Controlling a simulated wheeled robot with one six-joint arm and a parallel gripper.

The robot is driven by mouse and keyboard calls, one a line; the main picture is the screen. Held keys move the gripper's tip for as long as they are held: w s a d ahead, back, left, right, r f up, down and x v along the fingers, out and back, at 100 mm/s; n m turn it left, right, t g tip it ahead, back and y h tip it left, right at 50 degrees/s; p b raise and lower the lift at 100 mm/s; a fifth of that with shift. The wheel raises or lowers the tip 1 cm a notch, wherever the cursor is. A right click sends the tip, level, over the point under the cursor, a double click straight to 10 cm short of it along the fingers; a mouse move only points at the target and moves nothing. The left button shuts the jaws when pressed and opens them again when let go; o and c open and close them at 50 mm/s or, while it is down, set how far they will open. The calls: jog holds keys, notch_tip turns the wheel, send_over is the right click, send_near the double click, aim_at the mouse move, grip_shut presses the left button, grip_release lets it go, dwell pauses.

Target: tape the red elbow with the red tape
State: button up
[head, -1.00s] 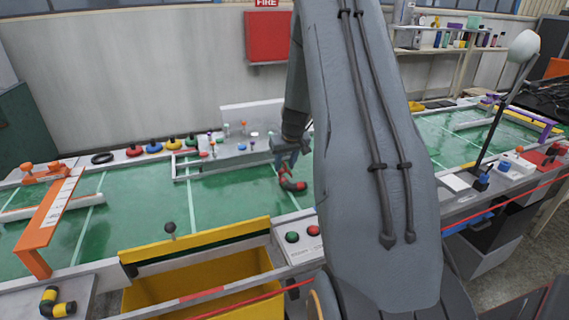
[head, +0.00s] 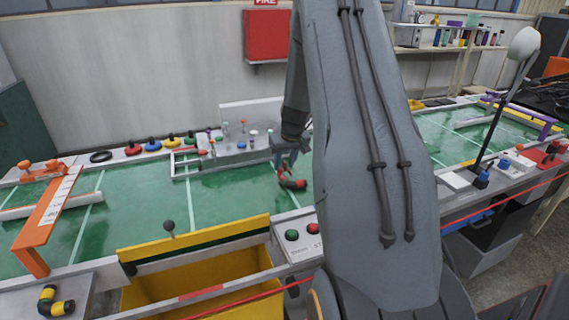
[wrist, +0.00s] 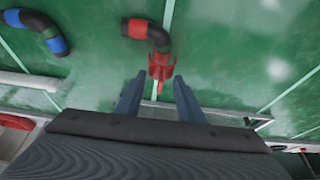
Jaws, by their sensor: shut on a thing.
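The red elbow (head: 293,183) is a black bent piece with red ends, over the green mat near the middle in the head view. In the wrist view the red elbow (wrist: 158,38) has one red end at its upper left and a jagged red part toward my fingertips. My gripper (wrist: 158,78) is shut on that near red end, with a finger on each side. In the head view my gripper (head: 289,155) is just above the elbow, partly hidden by my arm. The red tape (head: 133,150) appears to be the red disc with a black knob at the table's back edge.
Blue (head: 153,146), yellow (head: 172,143) and green (head: 190,139) discs stand beside the red one. A blue-ended elbow (wrist: 45,30) lies left in the wrist view. A yellow-ended elbow (head: 56,303) is at lower left. An orange bridge (head: 47,220) stands left; much green mat is clear.

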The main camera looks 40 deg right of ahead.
aim_at(285, 169)
jog(key=shift+f, duration=0.2)
dwell(0.5)
jog(key=shift+f+b, duration=0.35)
jog(key=shift+b, duration=0.15)
jog(key=shift+f+b, duration=1.2)
jog(key=shift+f, duration=0.2)
dwell(0.4)
jog(key=o, duration=1.2)
jog(key=shift+c, duration=0.2)
jog(key=shift+r, duration=0.1)
jog(key=v, duration=0.7)
jog(key=shift+r+b, duration=0.3)
jog(key=shift+b, duration=0.15)
jog(key=shift+s, duration=0.15)
